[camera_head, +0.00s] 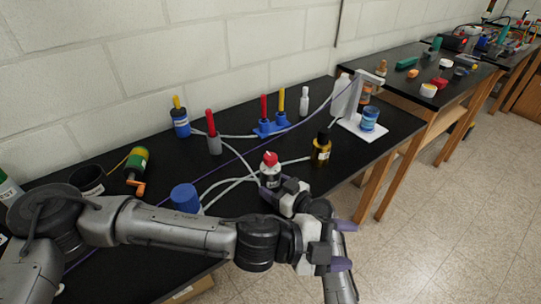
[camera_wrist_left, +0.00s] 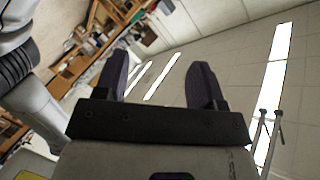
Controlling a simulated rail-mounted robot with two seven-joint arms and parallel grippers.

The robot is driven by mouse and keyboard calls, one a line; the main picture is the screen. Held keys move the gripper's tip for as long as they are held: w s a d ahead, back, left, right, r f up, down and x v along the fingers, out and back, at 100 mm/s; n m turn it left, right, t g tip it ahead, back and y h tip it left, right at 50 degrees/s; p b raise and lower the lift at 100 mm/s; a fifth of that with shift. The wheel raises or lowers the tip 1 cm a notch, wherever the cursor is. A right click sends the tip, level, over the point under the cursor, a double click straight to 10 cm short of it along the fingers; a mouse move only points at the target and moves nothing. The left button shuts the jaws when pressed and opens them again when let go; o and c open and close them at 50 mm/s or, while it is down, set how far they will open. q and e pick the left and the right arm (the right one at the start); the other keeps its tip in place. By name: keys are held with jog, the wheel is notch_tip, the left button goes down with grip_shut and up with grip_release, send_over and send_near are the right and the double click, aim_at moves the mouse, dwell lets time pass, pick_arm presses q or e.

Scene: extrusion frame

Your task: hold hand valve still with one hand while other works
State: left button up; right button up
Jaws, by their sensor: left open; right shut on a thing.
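The hand valve (camera_head: 270,174), with a white and dark body and a red knob on top, stands upright on the black bench near its front edge in the head view. My right gripper (camera_head: 277,190) is shut on its lower part, which the fingers partly hide. My left gripper (camera_head: 346,245) is further right and nearer, beyond the bench's front edge, apart from the valve. It is open and empty. Its two purple fingers also show spread apart in the left wrist view (camera_wrist_left: 158,80), with nothing between them; the valve is not in that view.
Pale tubes run from the valve area to a blue-capped part (camera_head: 186,197) and an amber bottle (camera_head: 321,149). A blue stand (camera_head: 270,128) with red and yellow handles, a red-handled part (camera_head: 212,134) and a green-yellow part (camera_head: 138,161) stand behind. Open floor lies right.

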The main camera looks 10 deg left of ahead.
pick_arm(q)
jog(key=w+a+r+n+t+y, duration=0.1)
jog(key=w+a+n+t+y, duration=0.25)
jog(key=w+a+n, duration=0.65)
jog(key=n+t+y, duration=0.3)
jog(key=n, duration=0.4)
send_near(270, 156)
jog(key=shift+n+t+h, duration=0.25)
jog(key=shift+n, duration=0.05)
jog(key=x, duration=1)
jog(key=shift+f, duration=0.35)
jog(key=shift+c, duration=0.2)
jog(key=c, duration=0.9)
